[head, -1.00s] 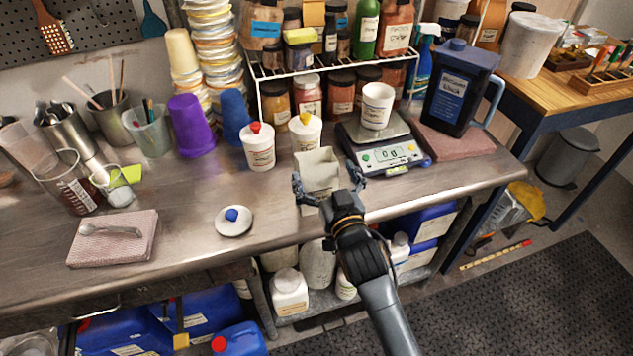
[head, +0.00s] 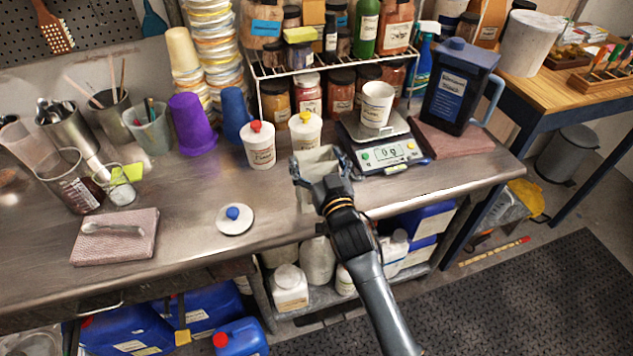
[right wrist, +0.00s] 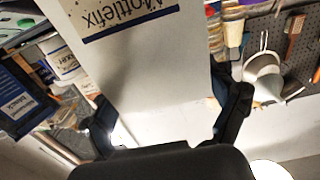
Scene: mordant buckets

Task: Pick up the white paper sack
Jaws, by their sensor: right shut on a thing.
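My left gripper is not in view.
Two white jars, one red-capped (head: 259,145) and one yellow-capped (head: 305,131), stand behind the sack. The scale (head: 385,150) with a white cup (head: 376,103) is close on the right.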

